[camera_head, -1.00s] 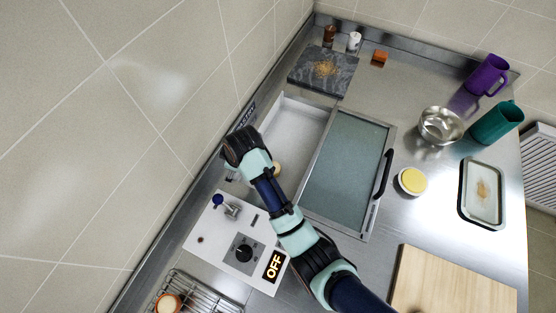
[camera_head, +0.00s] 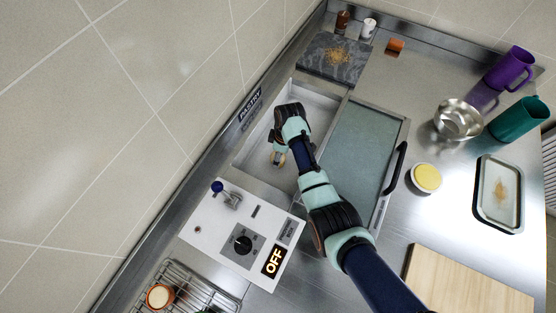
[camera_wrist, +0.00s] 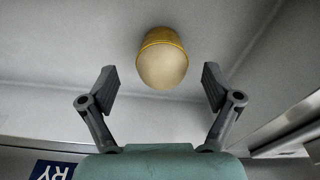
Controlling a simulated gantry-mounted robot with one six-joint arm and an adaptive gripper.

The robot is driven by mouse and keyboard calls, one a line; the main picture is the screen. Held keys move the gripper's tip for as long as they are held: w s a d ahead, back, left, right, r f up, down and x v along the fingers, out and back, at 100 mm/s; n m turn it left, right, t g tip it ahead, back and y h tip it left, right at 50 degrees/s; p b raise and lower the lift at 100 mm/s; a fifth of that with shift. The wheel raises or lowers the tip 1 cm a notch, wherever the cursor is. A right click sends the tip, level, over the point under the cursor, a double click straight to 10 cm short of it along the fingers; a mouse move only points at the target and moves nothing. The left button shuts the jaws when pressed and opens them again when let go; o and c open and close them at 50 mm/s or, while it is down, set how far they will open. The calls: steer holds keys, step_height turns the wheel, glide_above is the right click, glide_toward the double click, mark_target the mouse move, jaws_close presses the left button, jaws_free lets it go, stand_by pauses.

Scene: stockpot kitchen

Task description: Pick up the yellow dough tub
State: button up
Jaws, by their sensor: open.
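A small round tub (camera_wrist: 162,60) with a yellow rim band and a pale beige top sits on the grey floor of the open well in the wrist view. In the head view the tub (camera_head: 278,159) is small and partly hidden by my gripper. My gripper (camera_wrist: 160,88) is open and empty. The tub shows between its fingers, a little beyond the fingertips, and no contact is visible. In the head view my gripper (camera_head: 279,148) points down into the well, right at the tub.
The well (camera_head: 255,150) is bounded by a wall and a glass lid (camera_head: 360,150) with a black handle. A white tub with a yellow top (camera_head: 427,178) stands on the counter. A control panel (camera_head: 235,235) reading OFF lies in front. A "PASTRY" label is on the back edge.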

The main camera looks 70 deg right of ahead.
steer(key=f, duration=0.3)
steer(key=shift+w+a+f+b, duration=0.15)
steer(key=shift+w+b, duration=0.05)
steer(key=shift+b, duration=0.15)
steer(key=c, duration=1.3)
